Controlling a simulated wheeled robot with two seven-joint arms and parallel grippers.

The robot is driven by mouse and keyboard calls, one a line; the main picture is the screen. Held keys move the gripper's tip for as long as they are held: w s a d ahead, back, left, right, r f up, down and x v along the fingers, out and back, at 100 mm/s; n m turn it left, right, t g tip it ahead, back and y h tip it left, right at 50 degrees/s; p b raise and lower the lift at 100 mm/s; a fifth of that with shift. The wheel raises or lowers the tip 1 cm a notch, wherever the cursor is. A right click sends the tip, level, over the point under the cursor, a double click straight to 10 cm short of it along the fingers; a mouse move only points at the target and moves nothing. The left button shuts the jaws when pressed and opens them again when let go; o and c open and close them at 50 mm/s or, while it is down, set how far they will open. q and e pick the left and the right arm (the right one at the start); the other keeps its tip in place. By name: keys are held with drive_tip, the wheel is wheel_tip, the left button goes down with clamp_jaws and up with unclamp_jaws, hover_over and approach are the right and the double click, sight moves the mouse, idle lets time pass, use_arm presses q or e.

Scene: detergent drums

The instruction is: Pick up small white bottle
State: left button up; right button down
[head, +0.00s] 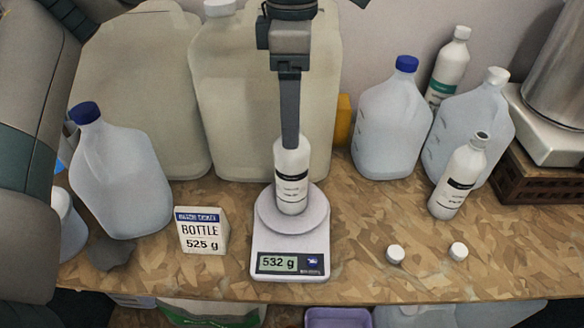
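A small white bottle (291,185) with a black label band stands upright on a white scale (291,264) whose display reads 532 g. My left gripper (290,140) reaches down from above, and a dark finger covers the bottle's neck and top. The fingers are seen edge-on, so I cannot tell whether they are closed on the bottle. A second small white bottle (459,183) with a black band, uncapped, stands tilted in the picture to the right. My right gripper is not in view.
A sign (202,231) reading "BOTTLE 525 g" stands left of the scale. Large jugs (120,180) line the back and sides. Two white caps (395,254) lie at the front right. A metal pot (555,60) stands far right. The board's front right is mostly clear.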

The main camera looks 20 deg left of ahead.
sight(292, 167)
use_arm(q)
drive_tip(key=shift+f, duration=1.35)
drive_tip(key=shift+p, duration=0.4)
drive_tip(key=shift+w+a+f+p, duration=0.1)
drive_tip(key=shift+w+f+p, duration=0.05)
drive_tip(key=shift+f+p, duration=0.4)
drive_tip(key=f, duration=0.1)
drive_tip(key=f+p, duration=0.1)
drive_tip(key=shift+w+f+p, duration=0.2)
drive_tip(key=shift+f+p, duration=0.1)
drive_tip(key=shift+f, duration=0.7)
clamp_jaws()
